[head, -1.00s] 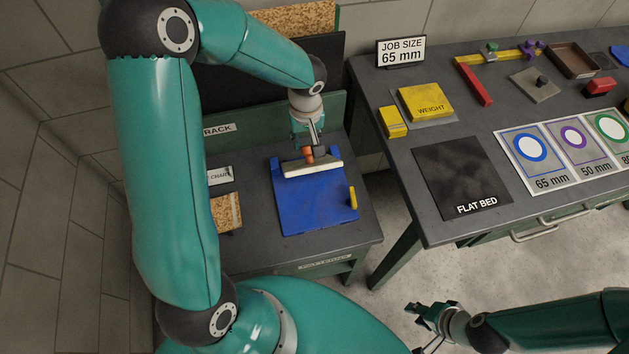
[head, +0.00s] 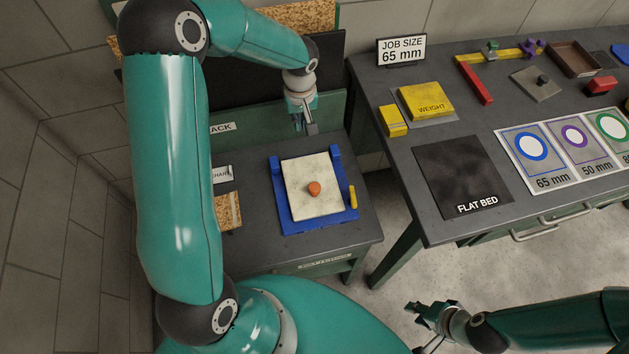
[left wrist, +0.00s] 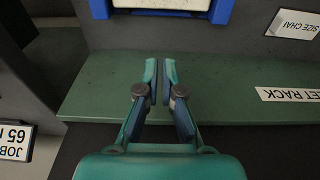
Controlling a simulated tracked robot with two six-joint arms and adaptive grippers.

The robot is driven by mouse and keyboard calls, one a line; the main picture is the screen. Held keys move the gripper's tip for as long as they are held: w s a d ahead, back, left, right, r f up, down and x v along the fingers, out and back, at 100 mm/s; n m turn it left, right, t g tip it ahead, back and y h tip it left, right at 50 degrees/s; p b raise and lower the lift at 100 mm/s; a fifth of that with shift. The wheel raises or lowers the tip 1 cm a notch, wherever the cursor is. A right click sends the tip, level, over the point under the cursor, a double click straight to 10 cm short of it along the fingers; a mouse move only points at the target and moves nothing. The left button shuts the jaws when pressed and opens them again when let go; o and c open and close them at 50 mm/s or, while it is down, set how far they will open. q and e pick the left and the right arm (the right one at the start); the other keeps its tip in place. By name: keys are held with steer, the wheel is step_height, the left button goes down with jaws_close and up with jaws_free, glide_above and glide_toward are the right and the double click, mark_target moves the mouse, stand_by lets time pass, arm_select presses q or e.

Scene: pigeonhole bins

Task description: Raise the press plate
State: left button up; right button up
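The press plate (head: 307,181) is a cream board with an orange knob (head: 314,188) in its middle. In the head view it lies flat on the blue press base (head: 287,219), between two blue posts at the back. In the left wrist view only the plate's edge (left wrist: 170,4) and the blue base (left wrist: 222,10) show, at the top. My left gripper (head: 311,130) is behind and above the press, apart from the plate. In the left wrist view its fingers (left wrist: 160,72) are nearly together, empty. My right gripper (head: 411,309) hangs over the floor, empty, and looks open.
A small yellow piece (head: 353,197) lies at the base's right side. A green rack (head: 245,147) stands behind the press. The right bench carries a yellow weight (head: 426,101), a dark flat bed (head: 459,175) and size cards. Floor separates the two benches.

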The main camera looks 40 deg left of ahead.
arm_select(q)
steer(key=o, duration=0.7)
steer(key=shift+r, duration=0.15)
steer(key=r+p, duration=0.1)
steer(key=r, duration=0.1)
steer(key=r+p, duration=0.2)
steer(key=r, duration=0.1)
steer(key=shift+s+d+r, duration=0.25)
steer(key=shift+d+r, duration=0.05)
steer(key=shift+r, duration=0.05)
steer(key=r, duration=0.8)
steer(key=d+r, duration=0.1)
steer(key=r, duration=0.2)
steer(key=shift+s+r, duration=0.4)
